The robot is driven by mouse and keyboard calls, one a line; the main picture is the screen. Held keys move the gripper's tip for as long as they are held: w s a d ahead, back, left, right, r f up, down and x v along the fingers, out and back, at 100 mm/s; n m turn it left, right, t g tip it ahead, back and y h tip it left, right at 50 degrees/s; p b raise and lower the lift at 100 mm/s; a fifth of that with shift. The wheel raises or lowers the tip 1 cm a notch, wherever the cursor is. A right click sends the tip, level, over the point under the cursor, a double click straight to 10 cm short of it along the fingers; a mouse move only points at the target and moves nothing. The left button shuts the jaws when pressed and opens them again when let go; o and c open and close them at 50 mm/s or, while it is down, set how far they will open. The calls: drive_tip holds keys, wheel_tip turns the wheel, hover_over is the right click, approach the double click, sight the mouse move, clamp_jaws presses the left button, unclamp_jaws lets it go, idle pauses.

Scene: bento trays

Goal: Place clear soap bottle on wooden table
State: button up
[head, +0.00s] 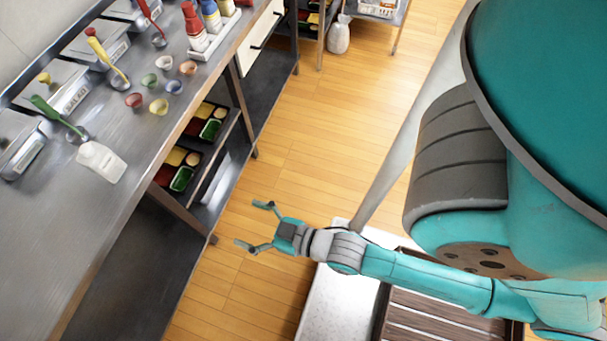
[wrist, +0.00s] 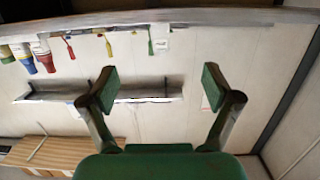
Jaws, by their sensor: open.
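A whitish, see-through bottle (head: 102,161), which looks like the clear soap bottle, lies or stands near the front edge of the metal counter (head: 60,230) at the left. A small pale shape in the wrist view (wrist: 162,45) may be the same bottle. My gripper (head: 254,225) is open and empty over the floor, to the right of the counter and apart from the bottle. Its two fingers are spread wide in the wrist view (wrist: 157,88). A brown slatted wooden surface (head: 430,318), possibly the wooden table, shows at the lower right, partly hidden by my arm.
Several ladles, small coloured cups (head: 158,106) and lidded metal containers (head: 60,92) sit on the counter. Red, blue and yellow bottles (head: 195,28) stand in a white tray farther back. Bento trays (head: 183,178) fill shelves below. The wood floor (head: 300,130) between is clear.

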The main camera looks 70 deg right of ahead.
drive_tip(key=s+r, duration=0.2)
drive_tip(key=s, duration=0.5)
drive_tip(key=s+r+g, duration=0.1)
drive_tip(key=s+r, duration=0.2)
drive_tip(key=s, duration=0.5)
drive_tip(key=shift+a, duration=0.15)
drive_tip(key=shift+s+r, duration=0.25)
drive_tip(key=c, duration=0.5)
